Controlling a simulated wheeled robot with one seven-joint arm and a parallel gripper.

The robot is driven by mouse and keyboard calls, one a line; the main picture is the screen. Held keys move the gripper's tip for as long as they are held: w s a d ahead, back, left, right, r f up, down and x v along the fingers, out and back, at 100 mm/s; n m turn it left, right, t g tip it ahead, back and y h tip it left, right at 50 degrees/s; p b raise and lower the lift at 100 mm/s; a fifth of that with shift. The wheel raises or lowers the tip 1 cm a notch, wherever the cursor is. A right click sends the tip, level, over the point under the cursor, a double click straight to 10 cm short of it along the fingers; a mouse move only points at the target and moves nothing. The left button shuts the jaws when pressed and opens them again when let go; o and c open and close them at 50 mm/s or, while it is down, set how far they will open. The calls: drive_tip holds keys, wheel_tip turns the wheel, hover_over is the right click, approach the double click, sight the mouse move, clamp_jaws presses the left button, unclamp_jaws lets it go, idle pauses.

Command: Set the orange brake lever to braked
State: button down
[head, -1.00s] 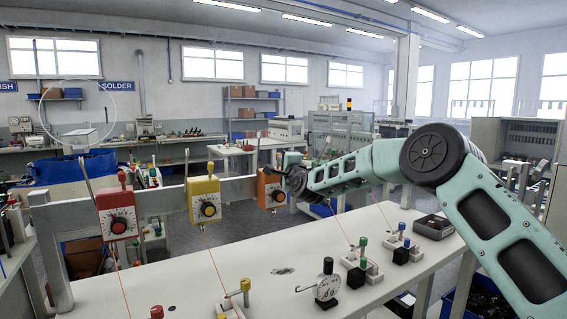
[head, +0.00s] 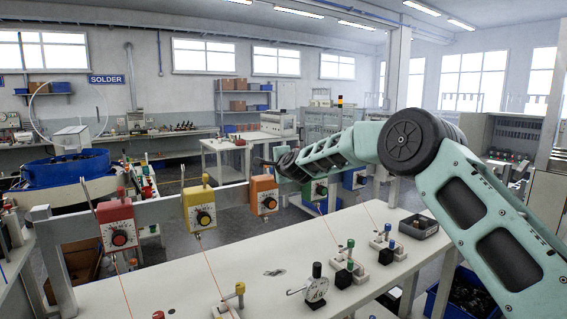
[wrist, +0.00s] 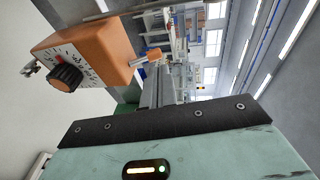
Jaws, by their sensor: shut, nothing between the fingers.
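The orange box (head: 263,197) with a dark dial hangs on the rail, third from the left. Its orange brake lever (head: 267,170) sticks up from the top. In the wrist view the orange box (wrist: 95,45) is at upper left, turned sideways, with the orange lever knob (wrist: 146,56) projecting from its right side.
Red (head: 115,228), yellow (head: 199,210), green (head: 315,191) and blue (head: 354,179) boxes hang on the same rail.

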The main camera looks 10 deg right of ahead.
drive_tip(key=r+b+v, duration=0.2)
drive_tip(key=b+v, duration=0.3)
drive_tip(key=v, duration=0.5)
drive_tip(key=shift+r, duration=0.2)
drive_tip(key=shift+a, duration=0.1)
drive_tip(key=s+a+f+n+g+y, duration=0.1)
drive_tip(key=s+a+f+n+g, duration=0.3)
drive_tip(key=s, duration=0.4)
drive_tip(key=s+a+f+n+g+y, duration=0.1)
drive_tip(key=s+a+f+n+y, duration=0.15)
drive_tip(key=s+a+n, duration=0.4)
drive_tip(key=s+a+f+n+g, duration=0.2)
drive_tip(key=s+a+f+g, duration=0.3)
drive_tip(key=s, duration=0.6)
drive_tip(key=s+d+f+n+g+h, duration=0.1)
drive_tip(key=s+d+f+n+g, duration=0.1)
drive_tip(key=s, duration=0.8)
drive_tip(key=s+d+f+n+g+h, duration=0.1)
drive_tip(key=s+d+f+n, duration=0.3)
drive_tip(key=s, duration=0.7)
drive_tip(key=s+d+f+n+g+h+b, duration=0.1)
drive_tip(key=s+d+f+n+g+h, duration=0.1)
drive_tip(key=s, duration=0.9)
wheel_tip(320, 180, down, 3)
drive_tip(key=d+n+h, duration=0.1)
drive_tip(key=n, duration=0.2)
drive_tip(key=shift+r+g, duration=0.15)
drive_tip(key=shift+g, duration=0.15)
